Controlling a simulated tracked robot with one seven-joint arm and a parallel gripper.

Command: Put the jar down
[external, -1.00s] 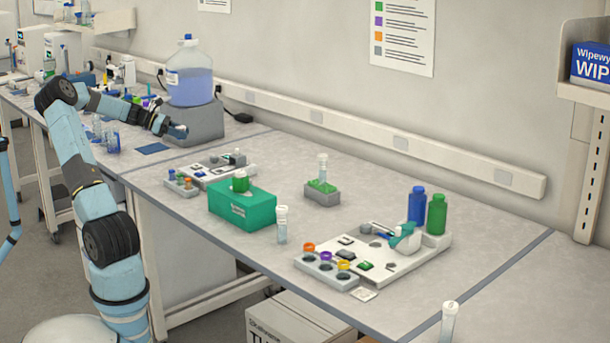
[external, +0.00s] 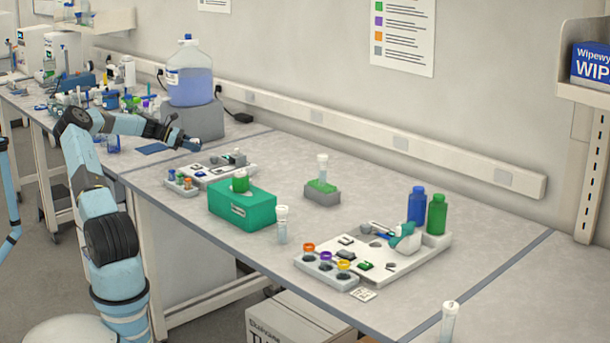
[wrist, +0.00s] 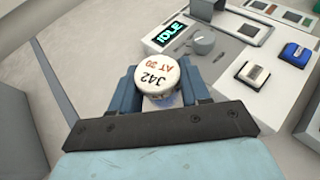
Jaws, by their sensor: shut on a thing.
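In the wrist view the jar (wrist: 157,75) shows its round white lid, marked "J42 AT 30". It sits between the two blue fingers of my gripper (wrist: 163,92), which is shut on it. The lid hides most of the jar's body, and I cannot tell whether its base touches anything. In the external view my gripper (external: 189,145) is over the far left of the near bench, by the grey block. The jar is not clearly visible there.
A white panel (wrist: 222,68) with an "IDLE" display and grey knob lies right of the jar. The external view shows this panel (external: 215,178) near a green box (external: 240,208). A large bottle (external: 189,80) stands on the grey block (external: 203,121) behind my gripper.

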